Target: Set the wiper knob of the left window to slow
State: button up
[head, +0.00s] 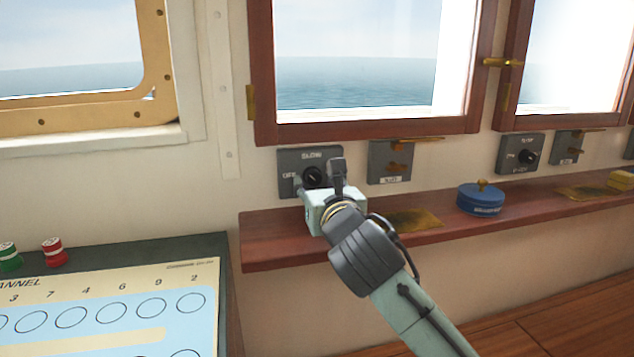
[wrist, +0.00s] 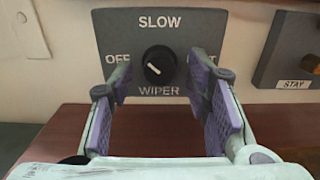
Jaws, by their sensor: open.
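The wiper knob (wrist: 159,62) is a round black dial on a grey panel (wrist: 127,28) marked OFF at left, SLOW at top, a partly hidden word at right and WIPER below. A short white mark shows on the knob's left part, on the OFF side, not up at SLOW. The panel also shows in the head view (head: 291,158), below a wood-framed window (head: 365,85). My gripper (wrist: 161,80) is open, its purple-padded fingers on either side of the knob in the picture, without visible contact. In the head view my gripper (head: 319,179) is in front of the panel.
A wooden shelf (head: 265,243) runs below the panels, with a blue round tin (head: 481,200) farther right. A STAY panel (head: 376,176) with brass fittings is just right of the wiper panel. A chart desk (head: 190,253) stands at lower left.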

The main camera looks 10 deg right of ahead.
jog(key=shift+c, duration=0.5)
grip_shut()
jog(key=shift+m, duration=0.3)
jog(key=m+b, duration=0.2)
jog(key=m, duration=0.1)
jog(key=shift+m, duration=0.3)
jog(key=m+b, duration=0.1)
jog(key=m, duration=0.3)
jog(key=shift+m, duration=0.4)
jog(key=shift+r, duration=0.1)
jog(key=shift+o, duration=0.5)
grip_release()
